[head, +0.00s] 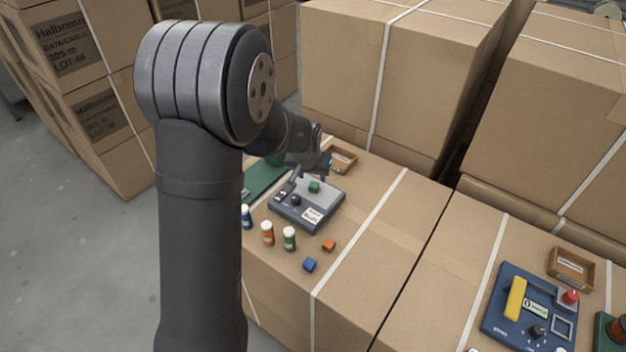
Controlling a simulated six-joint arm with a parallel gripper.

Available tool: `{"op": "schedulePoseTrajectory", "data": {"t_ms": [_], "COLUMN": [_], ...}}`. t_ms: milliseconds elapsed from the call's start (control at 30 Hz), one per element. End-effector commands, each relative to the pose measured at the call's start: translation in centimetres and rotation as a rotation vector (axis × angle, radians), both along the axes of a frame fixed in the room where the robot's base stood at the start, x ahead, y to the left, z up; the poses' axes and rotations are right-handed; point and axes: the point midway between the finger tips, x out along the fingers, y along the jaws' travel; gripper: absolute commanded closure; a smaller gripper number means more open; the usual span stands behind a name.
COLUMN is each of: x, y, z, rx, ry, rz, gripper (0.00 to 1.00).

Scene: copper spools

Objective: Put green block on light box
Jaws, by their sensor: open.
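The green block (314,187) rests on top of a grey box (327,199) with dark knobs and a white label; I take this for the light box, but its label is too small to read. My gripper (311,172) is open just above and behind the green block. The block appears free of the fingers, though the arm partly covers this area and the exact gap cannot be told.
An orange block (329,245) and a blue block (310,265) lie in front. Blue, orange and green capped bottles (289,239) stand near the left edge. A small wooden tray (342,159) sits behind. A blue device (530,308) is at right. Tall cartons (400,70) block the back.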

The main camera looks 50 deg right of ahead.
Motion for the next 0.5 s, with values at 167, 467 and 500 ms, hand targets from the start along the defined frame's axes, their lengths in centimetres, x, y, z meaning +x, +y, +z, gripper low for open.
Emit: {"op": "schedulePoseTrajectory", "data": {"t_ms": [167,467,500], "x": [-0.5,-0.8,-0.9], "y": [1.1,2.1,2.1], "z": [3.0,5.3,5.4], "rx": [-0.003,0.001,0.0], "ry": [-0.001,0.0,0.0], "rz": [0.0,0.0,0.0], "gripper": [0.54,0.54,0.54]}}
